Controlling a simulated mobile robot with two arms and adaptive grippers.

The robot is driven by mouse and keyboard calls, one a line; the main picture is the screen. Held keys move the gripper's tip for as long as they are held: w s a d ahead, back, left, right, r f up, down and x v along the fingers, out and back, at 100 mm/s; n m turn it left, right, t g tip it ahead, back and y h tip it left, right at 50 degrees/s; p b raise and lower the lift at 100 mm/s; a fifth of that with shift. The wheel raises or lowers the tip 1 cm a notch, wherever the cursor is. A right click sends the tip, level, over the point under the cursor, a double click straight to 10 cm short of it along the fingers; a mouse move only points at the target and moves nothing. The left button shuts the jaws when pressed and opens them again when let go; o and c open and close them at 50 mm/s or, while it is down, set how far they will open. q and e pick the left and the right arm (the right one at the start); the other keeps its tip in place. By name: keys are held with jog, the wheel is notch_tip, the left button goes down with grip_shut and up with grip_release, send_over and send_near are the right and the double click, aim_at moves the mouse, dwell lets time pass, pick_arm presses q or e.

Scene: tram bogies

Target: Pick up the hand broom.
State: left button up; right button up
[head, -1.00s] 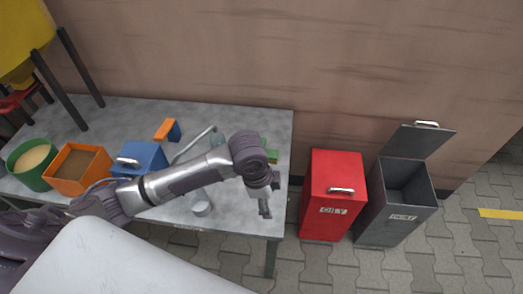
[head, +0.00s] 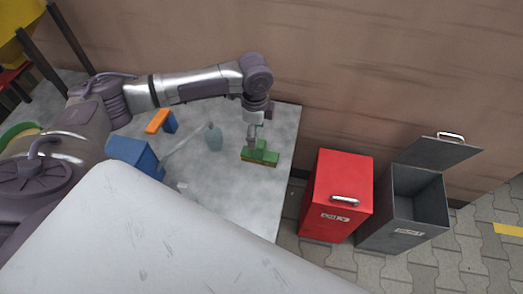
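The hand broom (head: 262,157) looks like a green block with a tan-brown lower edge. It lies on the grey table near its right edge. My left gripper (head: 251,143) points down at the green broom from above, its fingertips at or just over the broom's upper part. I cannot tell whether the fingers touch it or how far apart they are. The gripper covers a little of the broom's back side. My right gripper is not in view.
The grey table (head: 225,195) also bears a blue box (head: 133,155), an orange-and-blue tool (head: 160,122) and a grey-blue rounded thing (head: 215,138) beside a pale rod. A red bin (head: 337,185) and an open grey bin (head: 405,215) stand right of the table. A wall runs behind.

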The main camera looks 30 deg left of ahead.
aim_at(261, 143)
pick_arm(q)
notch_tip(261, 143, down, 5)
jog(key=shift+w+f, duration=0.1)
jog(key=shift+w, duration=0.05)
jog(key=shift+d+f+b, duration=0.1)
jog(key=shift+d+f, duration=0.1)
jog(key=shift+f, duration=0.65)
jog(key=shift+d+f+b, duration=0.1)
jog(key=shift+d+f, duration=0.1)
jog(key=shift+f, duration=0.7)
jog(key=shift+d+f+b, duration=0.1)
jog(key=shift+d+f, duration=0.1)
jog(key=shift+f, duration=0.65)
jog(key=c, duration=1.3)
jog(key=shift+r, duration=0.15)
jog(key=shift+r, duration=0.6)
notch_tip(261, 143, up, 3)
jog(key=shift+r, duration=0.1)
jog(key=s+d+r, duration=0.2)
jog(key=d+r, duration=0.4)
jog(key=d, duration=0.5)
jog(key=shift+d+r+p, duration=0.2)
jog(key=shift+d+p, duration=0.1)
